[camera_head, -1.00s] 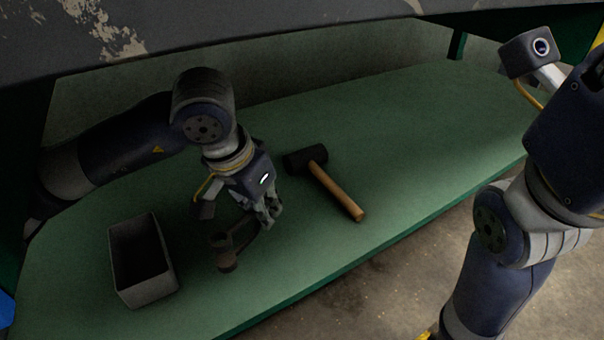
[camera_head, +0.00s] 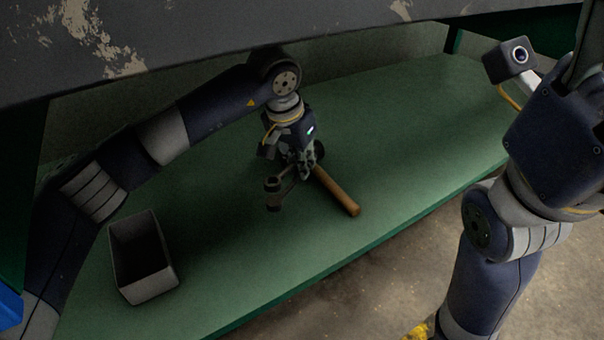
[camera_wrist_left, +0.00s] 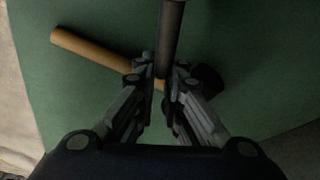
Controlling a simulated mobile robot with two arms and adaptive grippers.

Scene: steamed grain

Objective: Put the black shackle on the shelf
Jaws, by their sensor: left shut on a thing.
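The black shackle (camera_head: 274,194) is in my left gripper (camera_head: 304,173), which is shut on it above the green shelf (camera_head: 390,150). In the left wrist view a dark bar of the shackle (camera_wrist_left: 171,30) stands between the fingertips of my left gripper (camera_wrist_left: 163,80). The gripper hides part of the shackle.
A hammer with a wooden handle (camera_head: 337,192) lies on the green surface under my left gripper, its dark head (camera_wrist_left: 208,79) partly hidden. An open grey bin (camera_head: 150,287) stands at the left. The green surface is clear at the right.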

